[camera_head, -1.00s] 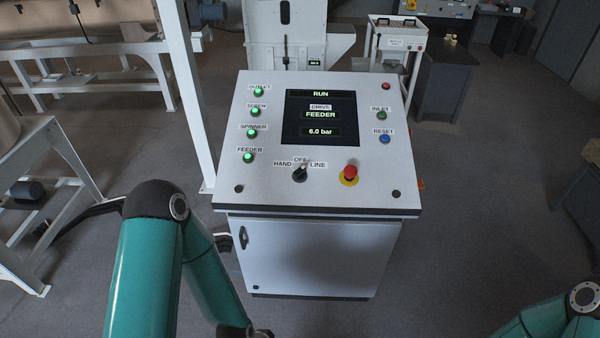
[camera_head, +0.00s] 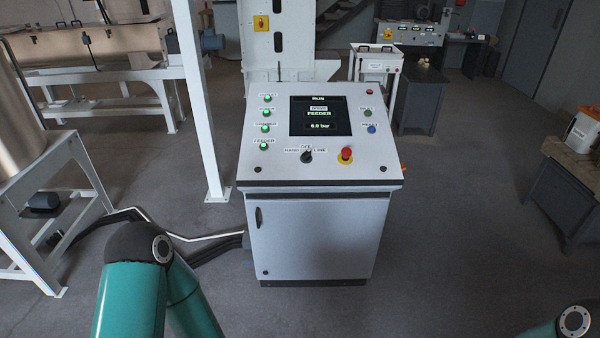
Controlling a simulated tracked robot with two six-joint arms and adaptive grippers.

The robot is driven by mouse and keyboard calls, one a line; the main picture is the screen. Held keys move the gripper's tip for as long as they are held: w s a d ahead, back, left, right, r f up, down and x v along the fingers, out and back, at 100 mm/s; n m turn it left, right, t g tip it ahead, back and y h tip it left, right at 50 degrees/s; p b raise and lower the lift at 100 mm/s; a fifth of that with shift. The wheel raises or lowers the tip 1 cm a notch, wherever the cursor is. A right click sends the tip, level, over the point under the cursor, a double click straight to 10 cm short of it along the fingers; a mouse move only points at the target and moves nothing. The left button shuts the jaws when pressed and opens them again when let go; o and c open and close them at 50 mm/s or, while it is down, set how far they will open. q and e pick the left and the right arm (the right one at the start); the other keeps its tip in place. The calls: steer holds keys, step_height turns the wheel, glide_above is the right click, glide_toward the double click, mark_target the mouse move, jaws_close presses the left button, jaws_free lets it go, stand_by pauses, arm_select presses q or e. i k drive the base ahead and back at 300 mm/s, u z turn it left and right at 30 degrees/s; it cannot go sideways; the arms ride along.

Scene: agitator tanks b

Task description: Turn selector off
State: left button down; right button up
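The selector (camera_head: 306,157) is a small black knob low on the sloped face of the white control console (camera_head: 319,235). Labels HAND, OFF and LINE stand around it. Its pointer seems to lean toward LINE, but it is too small to be sure. A red mushroom button (camera_head: 347,153) on a yellow ring is just right of it. The screen (camera_head: 320,116) shows FEEDER and a pressure line. Parts of my teal arms show at the lower left and lower right, apart from the console. Neither gripper is in view.
Green lamps (camera_head: 265,129) line the console's left side. A blue RESET button (camera_head: 371,129) is at right. A white post (camera_head: 200,100) stands left of the console. A steel tank on a white frame (camera_head: 60,222) is at far left. Floor before the console is clear.

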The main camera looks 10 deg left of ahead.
mark_target(306, 156)
steer(key=z, duration=0.15)
steer(key=k, duration=0.15)
steer(key=u, duration=1.1)
steer(key=i, duration=1.8)
steer(key=z, duration=0.55)
